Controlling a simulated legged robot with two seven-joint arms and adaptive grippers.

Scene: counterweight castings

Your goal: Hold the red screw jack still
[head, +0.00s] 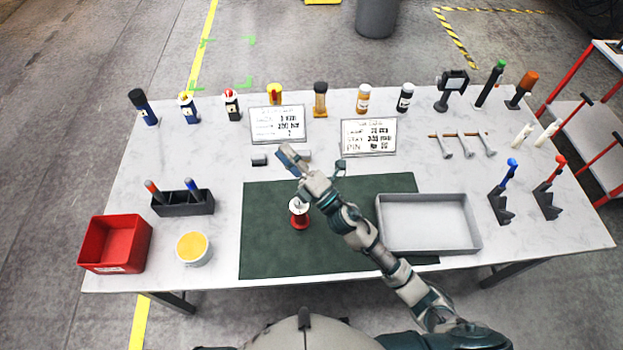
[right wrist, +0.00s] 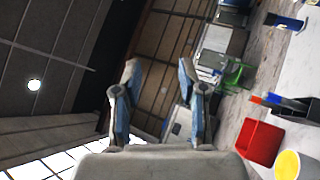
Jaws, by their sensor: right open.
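The red screw jack (head: 299,218) stands upright on the dark green mat (head: 270,250), with a pale top above its red base. My right arm reaches over the mat from the lower right and passes close beside the jack in the picture. My right gripper (head: 291,158) is open and empty, beyond the jack towards the back of the table. In the right wrist view its two fingers (right wrist: 158,85) are spread apart with nothing between them, and the jack does not show there. My left gripper is not in view.
A grey tray (head: 428,249) lies at the mat's right. A red bin (head: 115,243), a yellow-filled tub (head: 193,249) and a dark holder (head: 182,204) stand at left. Two sign cards (head: 277,124) (head: 369,137) and several bottles line the back. The mat's left part is clear.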

